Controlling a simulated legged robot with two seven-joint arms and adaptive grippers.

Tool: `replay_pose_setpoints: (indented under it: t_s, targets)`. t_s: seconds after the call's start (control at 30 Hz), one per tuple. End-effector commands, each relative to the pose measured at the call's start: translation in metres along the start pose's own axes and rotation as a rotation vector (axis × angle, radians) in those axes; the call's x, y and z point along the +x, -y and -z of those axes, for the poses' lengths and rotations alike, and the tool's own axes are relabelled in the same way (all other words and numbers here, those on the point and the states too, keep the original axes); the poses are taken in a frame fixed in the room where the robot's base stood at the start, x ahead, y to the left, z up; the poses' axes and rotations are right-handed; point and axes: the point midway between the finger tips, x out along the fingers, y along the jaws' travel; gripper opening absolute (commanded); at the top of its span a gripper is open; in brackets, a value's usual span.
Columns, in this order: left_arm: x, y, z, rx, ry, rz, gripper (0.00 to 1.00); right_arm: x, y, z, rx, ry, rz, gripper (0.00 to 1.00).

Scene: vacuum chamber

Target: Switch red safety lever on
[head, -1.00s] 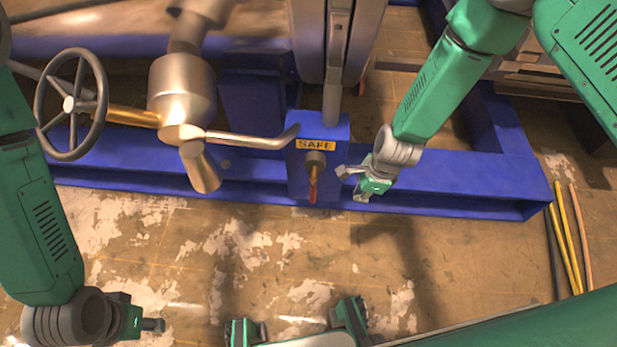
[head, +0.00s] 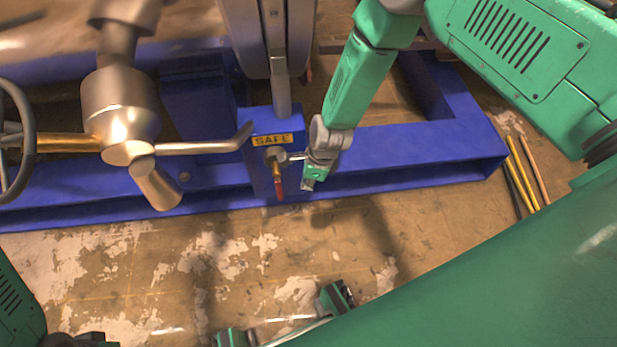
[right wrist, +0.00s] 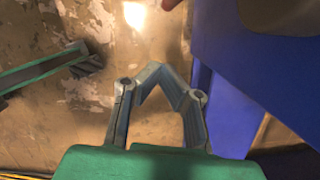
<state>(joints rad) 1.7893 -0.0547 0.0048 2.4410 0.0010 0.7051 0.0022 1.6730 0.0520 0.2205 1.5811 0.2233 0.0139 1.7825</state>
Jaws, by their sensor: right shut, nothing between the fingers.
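The red safety lever (head: 279,188) hangs straight down from a brass stem on the front of a blue post, below a yellow SAFE label (head: 272,140). My right gripper (head: 300,170) is just right of the lever and stem, its fingers shut with nothing between them. One finger reaches close to the stem; I cannot tell whether it touches. In the right wrist view the gripper's fingers (right wrist: 160,85) bend toward each other over the floor, and a small reddish tip shows at the top edge.
The blue frame beam (head: 400,160) runs behind the gripper. A metal handle (head: 205,147) on a steel valve body (head: 120,110) points at the post from the left. A dark handwheel (head: 18,140) is at the left edge. Yellow and dark rods (head: 525,170) lie at the right.

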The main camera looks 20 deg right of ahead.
Motion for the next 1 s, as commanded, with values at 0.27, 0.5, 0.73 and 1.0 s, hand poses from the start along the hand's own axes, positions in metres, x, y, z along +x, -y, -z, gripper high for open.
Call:
replay_pose_setpoints:
  t_s: [0.27,0.5,0.73,1.0]
  targets:
    - [0.027,0.000,-0.001,0.000,0.000,0.000,0.40,0.043,0.000,-0.018,-0.006,0.002,0.002,0.00]
    - [0.033,0.000,-0.002,0.000,0.000,0.000,0.40,0.046,0.000,-0.037,-0.001,0.000,0.001,0.00]
    - [0.033,0.000,-0.002,0.000,0.000,0.000,0.40,0.045,0.000,-0.039,0.000,0.000,0.000,0.00]
    - [0.032,0.000,-0.002,0.000,0.000,0.000,0.40,0.045,-0.003,-0.038,0.002,0.009,-0.002,0.00]
